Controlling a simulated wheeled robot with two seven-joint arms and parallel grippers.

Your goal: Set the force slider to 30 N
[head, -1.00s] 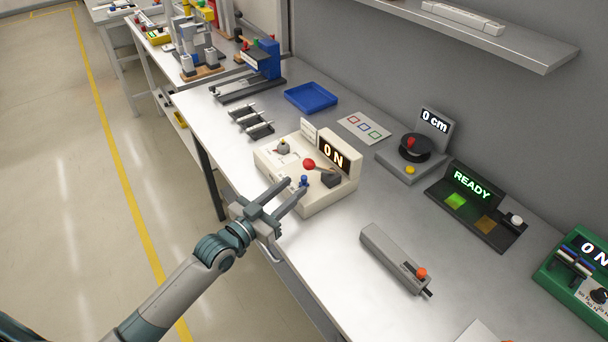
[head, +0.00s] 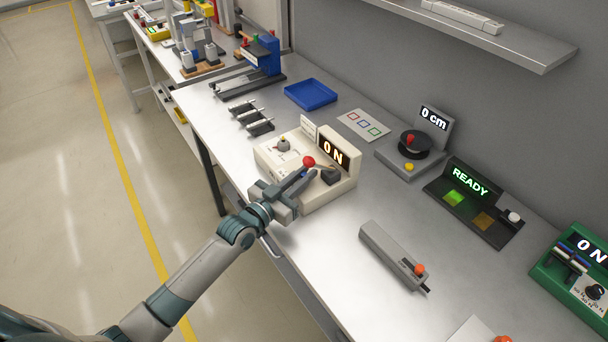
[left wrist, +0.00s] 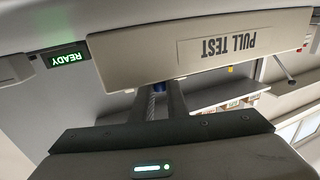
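The cream tester (head: 325,193) stands at the near edge of the bench. Its display (head: 333,153) reads "0 N", and a red ball knob (head: 308,161) stands on its top. In the left wrist view its front plate (left wrist: 200,48) reads "PULL TEST", upside down. My left gripper (head: 305,177) reaches over its front corner. In the left wrist view a small blue knob (left wrist: 159,86) fills the narrow gap between my fingertips; they look shut on it. In the head view the gripper hides this knob. My right gripper is not in view.
A grey box with an orange knob (head: 419,269) lies to the right. Behind it are a "READY" panel (head: 470,183) and a "0 cm" device (head: 434,118). A green device (head: 560,272), also showing "0 N", stands at far right. A blue tray (head: 310,95) sits behind.

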